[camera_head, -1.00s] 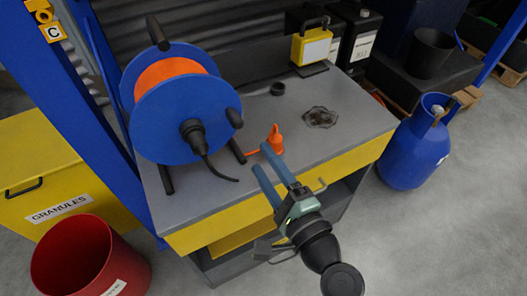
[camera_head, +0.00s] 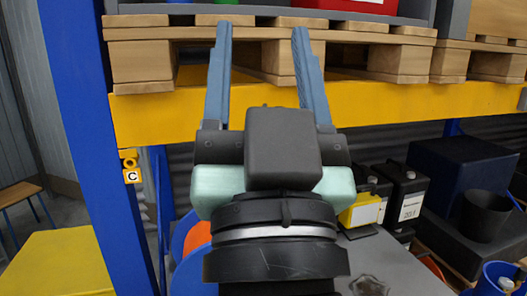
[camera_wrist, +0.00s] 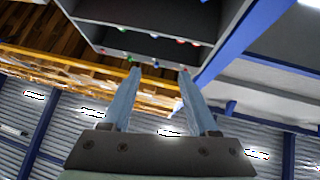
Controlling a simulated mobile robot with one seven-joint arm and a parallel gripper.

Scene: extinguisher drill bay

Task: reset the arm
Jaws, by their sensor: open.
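My gripper (camera_head: 262,30) is raised in front of the body camera, with its two blue-grey fingers pointing up and spread apart. Nothing is between them. In that view the fingertips overlap the wooden pallets (camera_head: 145,65) on the shelf; how far apart they are in depth I cannot tell. In the wrist view my gripper (camera_wrist: 160,72) is also open and empty, facing up toward the grey shelving and the roof. My wrist hides much of the bench below.
A yellow shelf beam (camera_head: 400,102) crosses ahead, with a blue upright (camera_head: 85,140) at left. Below, a blue cable reel (camera_head: 190,270) is partly hidden on the grey bench (camera_head: 390,255). A yellow lamp (camera_head: 362,210) and black canisters (camera_head: 407,195) stand behind.

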